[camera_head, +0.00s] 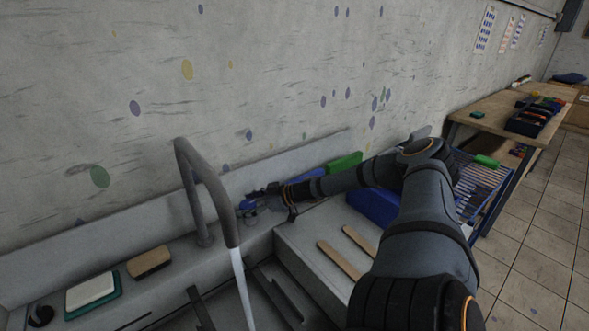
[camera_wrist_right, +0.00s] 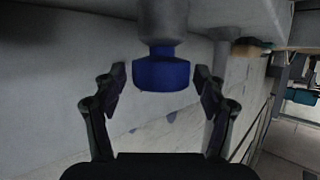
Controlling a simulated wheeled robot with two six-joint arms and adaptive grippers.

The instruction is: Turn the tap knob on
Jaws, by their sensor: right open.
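The tap knob (camera_wrist_right: 162,74) is blue on a grey stem. In the right wrist view it sits between the two fingers of my right gripper (camera_wrist_right: 160,84), with a gap on each side. My right gripper is open. In the head view the right gripper (camera_head: 256,197) reaches the blue knob (camera_head: 247,204) just right of the grey tap spout (camera_head: 195,170). A pale streak like running water (camera_head: 242,285) drops from the spout's end into the sink. My left gripper is not in view.
A sponge on a green tray (camera_head: 92,292) and a brown brush (camera_head: 149,262) lie on the left ledge. Two wooden sticks (camera_head: 340,260) lie on the counter below my right arm. A blue wire rack (camera_head: 480,190) and a wooden table (camera_head: 490,103) stand at the right.

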